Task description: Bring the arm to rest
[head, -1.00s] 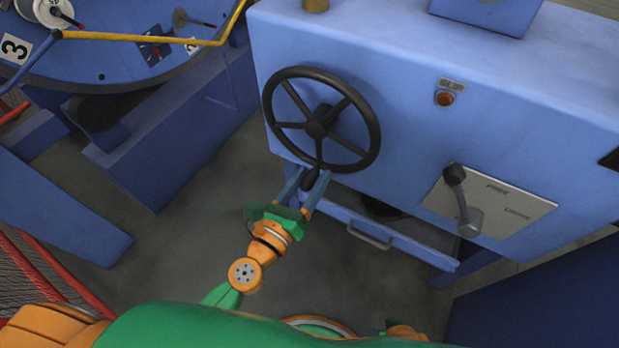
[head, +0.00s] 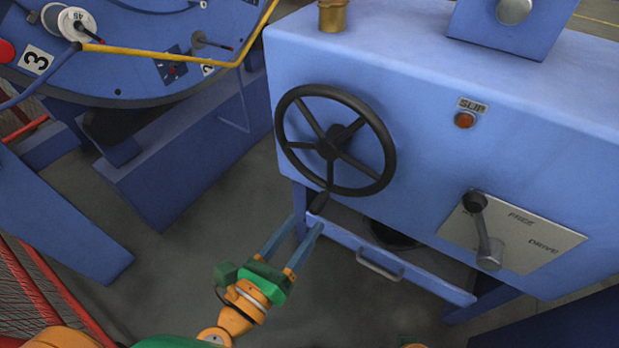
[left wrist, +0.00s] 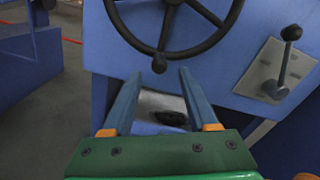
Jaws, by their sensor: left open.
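My left gripper (head: 305,228) is open and empty in the head view, below the black handwheel (head: 335,140) on the blue cabinet front. Its two blue fingers point up toward the wheel's dark handle knob (head: 318,203). In the left wrist view my left gripper (left wrist: 158,85) shows its fingers spread, with the knob (left wrist: 159,63) just beyond the tips and apart from them. The wheel's lower part (left wrist: 172,40) fills the top of that view. My right gripper is not seen.
A lever (head: 484,232) on a FREE/DRIVE plate and a red SLIP button (head: 463,120) are on the cabinet. A drawer-like handle (head: 379,264) sits below. A blue machine with numbered spools (head: 150,50) and yellow rail stands left. Red mesh fencing (head: 35,305) is lower left.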

